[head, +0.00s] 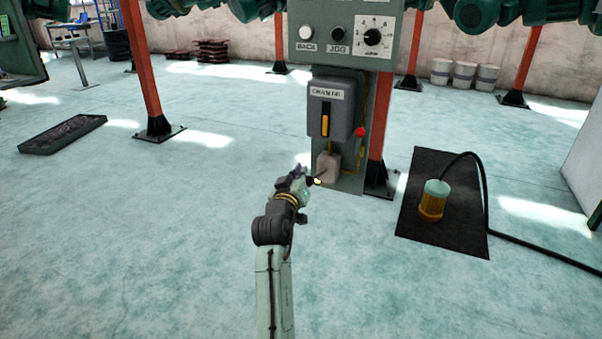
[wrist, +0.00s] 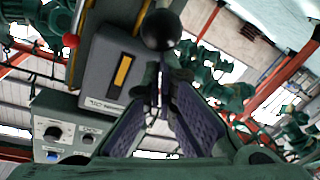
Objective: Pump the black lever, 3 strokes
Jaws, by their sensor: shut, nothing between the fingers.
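The black lever's round black knob (wrist: 160,30) shows large in the wrist view, just beyond my fingertips. In the head view a thin dark rod (head: 321,174), apparently the lever, sticks out by a pale box (head: 327,166) low on the grey-green post. My gripper (head: 311,180) is in front of that box, close to the rod. In the wrist view my gripper (wrist: 162,78) has its fingers together with nothing between them. The knob appears close to the tips; I cannot tell whether they touch it.
Above the pale box is a grey box (head: 336,88) with a yellow handle, beside a red knob (head: 360,132). A control panel (head: 343,36) is higher up.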

